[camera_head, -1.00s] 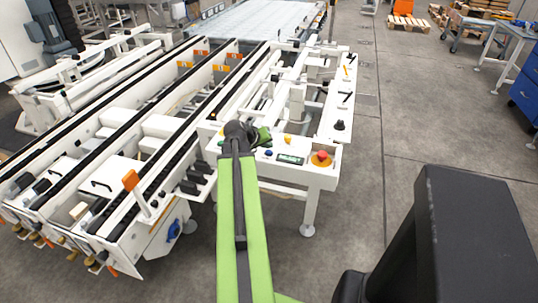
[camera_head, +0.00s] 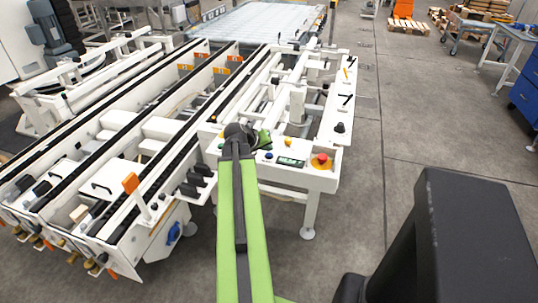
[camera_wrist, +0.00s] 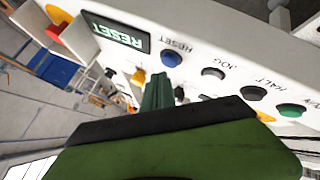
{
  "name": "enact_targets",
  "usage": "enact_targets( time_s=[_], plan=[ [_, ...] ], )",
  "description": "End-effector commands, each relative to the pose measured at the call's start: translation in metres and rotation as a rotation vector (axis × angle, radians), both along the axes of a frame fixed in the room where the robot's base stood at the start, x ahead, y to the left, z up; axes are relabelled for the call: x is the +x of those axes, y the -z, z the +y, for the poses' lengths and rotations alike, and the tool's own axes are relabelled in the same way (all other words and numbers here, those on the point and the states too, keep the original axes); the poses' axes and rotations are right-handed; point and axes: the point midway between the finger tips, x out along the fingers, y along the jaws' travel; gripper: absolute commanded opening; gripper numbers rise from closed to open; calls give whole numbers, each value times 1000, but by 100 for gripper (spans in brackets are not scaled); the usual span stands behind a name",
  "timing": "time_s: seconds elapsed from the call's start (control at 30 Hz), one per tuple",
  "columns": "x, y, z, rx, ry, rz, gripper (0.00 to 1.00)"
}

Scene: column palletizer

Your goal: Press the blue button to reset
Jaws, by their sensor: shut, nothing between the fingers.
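The blue button (camera_wrist: 171,58) sits on the white control panel, beside a RESET label and a green display reading RESET (camera_wrist: 117,32). In the head view the blue button (camera_head: 269,155) shows just below my gripper (camera_head: 263,139). In the wrist view my gripper (camera_wrist: 158,92) is shut and empty, its green fingertips pointing at the panel just below the blue button in the picture. I cannot tell whether they touch anything.
A red emergency stop (camera_head: 321,159) on an orange base sits right of the display. Other buttons line the panel, including a dark one at JOG (camera_wrist: 213,72) and a green one (camera_wrist: 291,110). Conveyor rails (camera_head: 110,150) fill the left. Open floor lies to the right.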

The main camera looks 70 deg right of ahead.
Motion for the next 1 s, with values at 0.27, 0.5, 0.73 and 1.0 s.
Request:
enact_targets(
  time_s=[0.27, 0.5, 0.73, 1.0],
  plan=[
    [0, 0, 0, 0, 0, 0, 0],
    [0, 0, 0, 0, 0, 0, 0],
    [0, 0, 0, 0, 0, 0, 0],
    [0, 10, 0, 0, 0, 0, 0]
  ],
)
